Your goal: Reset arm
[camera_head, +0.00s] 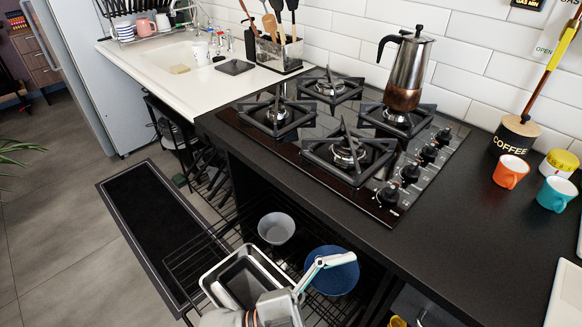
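A white and grey part of my own arm, with an orange ring, comes in at the bottom edge, left of centre. A pale link with teal edges reaches up and right from it, over the blue bowl; this looks like my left gripper (322,264). I cannot make out two separate fingertips, so its opening is unclear. I see nothing held in it. My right gripper is not in view. The gas hob (385,212) is set in the black counter, well above and beyond the arm in the picture. A metal moka pot (408,70) stands upright on its back right burner.
A wire rack (190,262) below the counter holds a grey bowl (276,228), a blue bowl (338,277) and a pale-rimmed dark container (214,275), close to the arm. An orange cup (510,172) and a teal cup (556,194) stand right. The front counter is clear.

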